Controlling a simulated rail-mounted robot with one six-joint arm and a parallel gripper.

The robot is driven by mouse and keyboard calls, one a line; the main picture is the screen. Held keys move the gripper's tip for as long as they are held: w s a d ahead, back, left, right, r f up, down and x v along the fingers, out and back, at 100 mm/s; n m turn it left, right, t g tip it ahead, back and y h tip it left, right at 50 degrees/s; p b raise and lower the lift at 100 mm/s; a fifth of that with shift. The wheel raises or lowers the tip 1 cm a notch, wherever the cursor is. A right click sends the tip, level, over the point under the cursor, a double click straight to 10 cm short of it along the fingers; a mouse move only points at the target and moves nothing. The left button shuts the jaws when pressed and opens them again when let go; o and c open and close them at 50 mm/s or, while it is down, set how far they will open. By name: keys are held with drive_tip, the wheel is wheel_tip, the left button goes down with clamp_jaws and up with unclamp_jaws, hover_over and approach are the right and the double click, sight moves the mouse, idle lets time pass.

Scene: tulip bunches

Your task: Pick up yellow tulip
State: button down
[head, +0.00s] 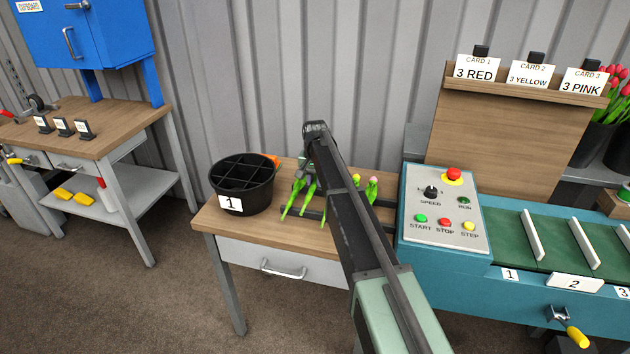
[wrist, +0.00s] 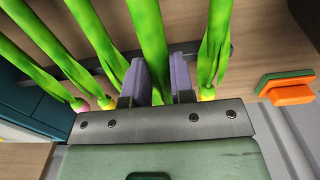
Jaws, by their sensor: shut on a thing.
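My gripper (wrist: 168,78) is shut on the thick green stem of a tulip (wrist: 150,35). The bloom of this tulip is hidden behind the gripper body, so its colour does not show. To its right is a tulip with a yellow bloom (wrist: 207,93).
A black divided bucket (head: 262,200) marked 1 stands left on the wooden table (head: 245,228). An orange and green block (wrist: 288,92) lies right of the tulips in the wrist view. The teal conveyor with its control panel (head: 446,212) adjoins on the right. Cards are on a board behind.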

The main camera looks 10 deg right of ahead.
sight(315, 180)
wheel_tip(315, 180, up, 17)
drive_tip(key=p, duration=1.4)
drive_tip(key=shift+f+p, duration=0.2)
drive_tip(key=shift+p, duration=0.15)
